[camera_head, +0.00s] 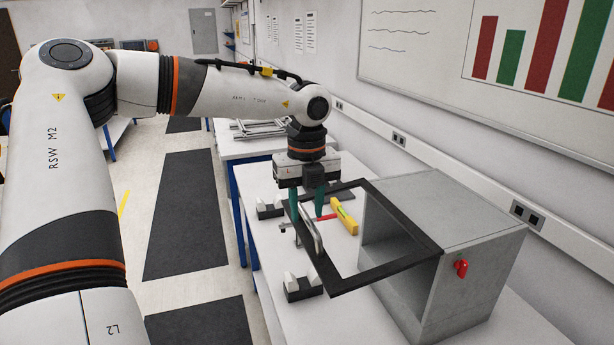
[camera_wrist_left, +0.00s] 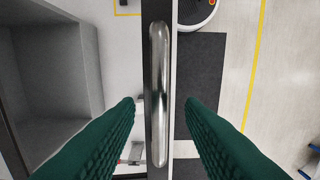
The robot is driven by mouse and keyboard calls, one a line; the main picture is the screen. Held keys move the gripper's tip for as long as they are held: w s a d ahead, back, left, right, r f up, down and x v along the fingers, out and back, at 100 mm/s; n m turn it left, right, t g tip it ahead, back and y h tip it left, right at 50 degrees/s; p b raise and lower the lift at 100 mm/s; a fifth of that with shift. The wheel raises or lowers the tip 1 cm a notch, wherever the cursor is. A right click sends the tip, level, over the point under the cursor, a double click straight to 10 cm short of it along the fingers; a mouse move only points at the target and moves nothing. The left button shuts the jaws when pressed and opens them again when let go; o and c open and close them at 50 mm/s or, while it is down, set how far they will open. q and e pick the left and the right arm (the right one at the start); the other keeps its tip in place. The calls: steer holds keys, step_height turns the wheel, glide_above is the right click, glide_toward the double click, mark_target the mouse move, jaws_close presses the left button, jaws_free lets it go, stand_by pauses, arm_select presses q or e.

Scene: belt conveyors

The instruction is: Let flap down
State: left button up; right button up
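The flap (camera_head: 385,272) is a black rectangular frame. It stands out roughly level from the top front edge of an open grey box (camera_head: 470,225). A curved metal handle (camera_head: 316,240) sits on its outer edge. My left gripper (camera_head: 307,205) points down at this edge, its green fingers near the handle. In the left wrist view, the handle (camera_wrist_left: 159,95) runs between the two spread fingers (camera_wrist_left: 160,100), with a gap on each side. The box's inside (camera_wrist_left: 45,80) shows at the left there. My right gripper is in neither view.
A red knob (camera_head: 461,267) is on the box's side. A yellow tool (camera_head: 345,218) and a red-handled one (camera_head: 327,217) lie on the white table (camera_head: 350,318) beneath the flap. Black holders with white pieces (camera_head: 302,287) stand near the table's left edge. A wall is behind the box.

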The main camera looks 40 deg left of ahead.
mark_target(307, 216)
arm_select(q)
steer(key=shift+f, duration=1.6)
jaws_close()
